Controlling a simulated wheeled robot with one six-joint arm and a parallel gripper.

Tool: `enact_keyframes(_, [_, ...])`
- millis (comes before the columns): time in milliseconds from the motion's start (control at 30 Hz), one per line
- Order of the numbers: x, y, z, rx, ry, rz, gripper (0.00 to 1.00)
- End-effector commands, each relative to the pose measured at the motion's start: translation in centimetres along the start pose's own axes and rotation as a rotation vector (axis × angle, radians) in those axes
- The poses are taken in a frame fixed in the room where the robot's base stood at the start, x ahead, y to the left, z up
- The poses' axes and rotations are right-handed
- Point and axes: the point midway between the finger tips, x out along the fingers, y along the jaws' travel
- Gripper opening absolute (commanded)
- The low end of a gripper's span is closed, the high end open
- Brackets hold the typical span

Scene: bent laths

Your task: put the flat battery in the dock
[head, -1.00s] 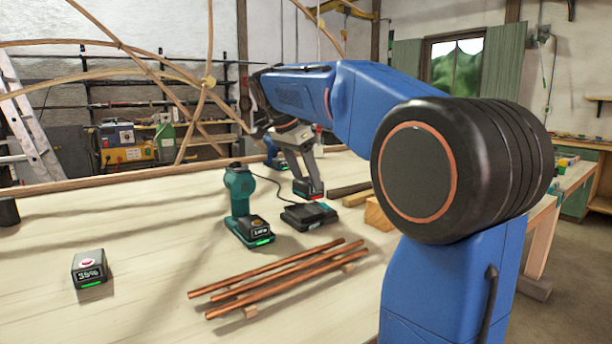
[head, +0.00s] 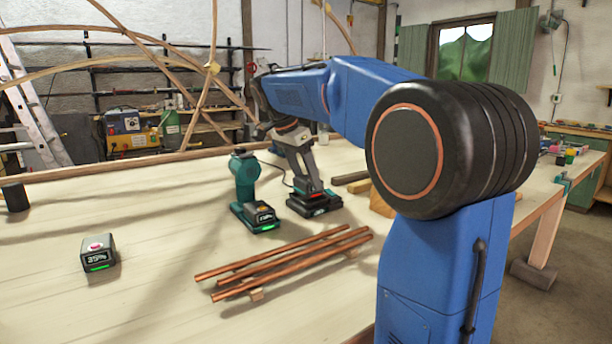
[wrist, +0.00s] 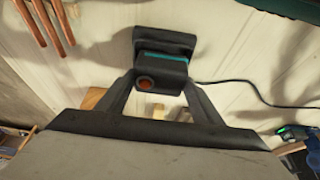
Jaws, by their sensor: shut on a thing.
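The flat battery (head: 311,192) is a dark block with a red light on its front. My gripper (head: 307,183) is shut on it. The black and teal dock (head: 318,209) stands on the bench right below it. The battery is down at the dock, with no clear gap in the head view; I cannot tell whether it is fully seated. In the wrist view the battery (wrist: 162,73) shows between the fingertips, with a round orange-red spot, and the dock (wrist: 165,38) shows just past it. A cable runs from the dock.
A teal tool (head: 245,178) with a battery at its foot stands left of the dock. Several copper rods (head: 290,262) lie in front. A loose battery (head: 97,255) reading 35% sits at the left. Wood pieces (head: 381,202) lie right of the dock. The left bench is mostly clear.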

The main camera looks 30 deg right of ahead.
Motion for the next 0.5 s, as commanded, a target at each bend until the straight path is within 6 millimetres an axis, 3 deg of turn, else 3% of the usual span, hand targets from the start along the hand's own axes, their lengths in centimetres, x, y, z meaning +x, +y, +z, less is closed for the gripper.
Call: enact_keyframes(500, [0.37, -0.01, 0.14, 0.000, 0.000, -0.001, 0.28])
